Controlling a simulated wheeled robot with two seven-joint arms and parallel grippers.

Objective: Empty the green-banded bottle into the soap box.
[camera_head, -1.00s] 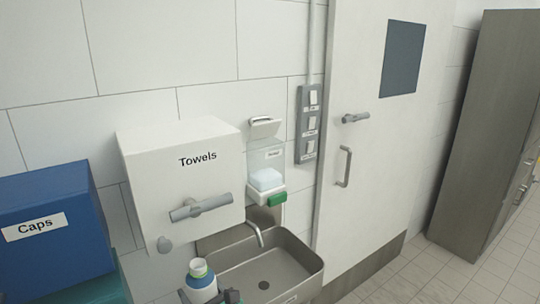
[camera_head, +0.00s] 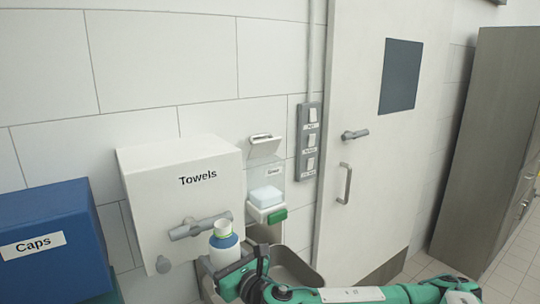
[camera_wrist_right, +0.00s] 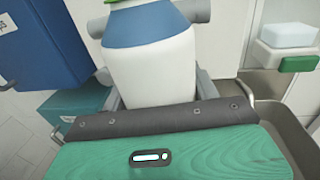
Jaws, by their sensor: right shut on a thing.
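The green-banded bottle (camera_head: 226,255) is white with a blue shoulder, a thin green band and a pale neck. It is upright in my right gripper (camera_head: 238,272), in front of the towel box's lower right. The right wrist view shows the fingers shut around the white body of the bottle (camera_wrist_right: 150,68); its top is cut off there. The soap box (camera_head: 277,176) is a clear wall container with its lid (camera_head: 263,146) raised and pale contents inside. It is up and right of the bottle, apart from it. My left gripper is not in view.
The towel box (camera_head: 190,205) with a grey handle (camera_head: 200,227) is just behind and left of the bottle. A green lever (camera_head: 277,215) sits under the soap box. The steel sink (camera_head: 300,268) is below. A blue Caps box (camera_head: 50,235) stands left; the door (camera_head: 370,130) is right.

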